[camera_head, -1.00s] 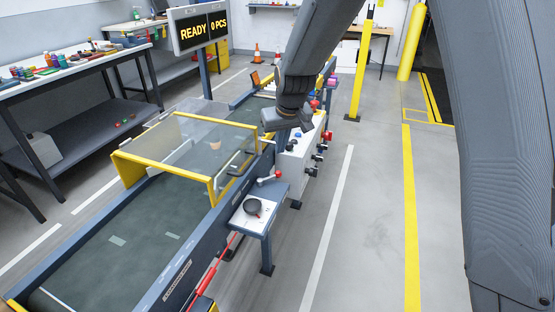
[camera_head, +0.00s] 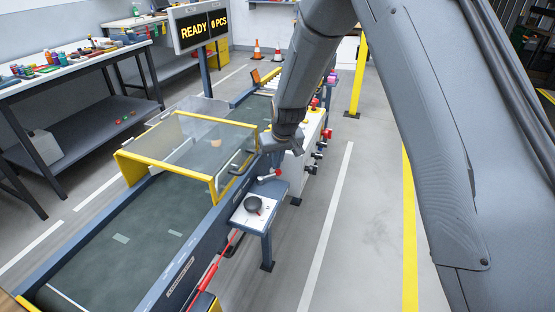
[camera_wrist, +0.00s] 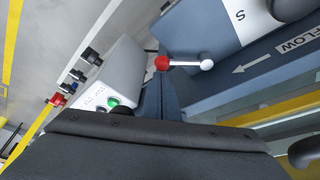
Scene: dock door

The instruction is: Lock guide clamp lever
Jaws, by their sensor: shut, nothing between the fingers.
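The guide clamp lever (camera_head: 268,178) is a short silver arm with a red ball at one end, on the conveyor's side rail just behind the small side table. It also shows in the wrist view (camera_wrist: 185,64), with the red ball on the left and a silver pivot end on the right. My gripper (camera_head: 273,145) is just above and behind the lever in the head view, apart from it as far as I can tell. It is shut and empty. Its fingertips are hard to make out; a dark body fills the bottom of the wrist view.
A black knob (camera_head: 253,204) sits on the side table's white plate (camera_head: 242,217). A control box with buttons (camera_wrist: 112,85) stands beside the lever. The conveyor (camera_head: 120,240) has a yellow-framed clear guard (camera_head: 165,175). Floor to the right is clear. The sign (camera_head: 198,27) reads READY, 0 PCS.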

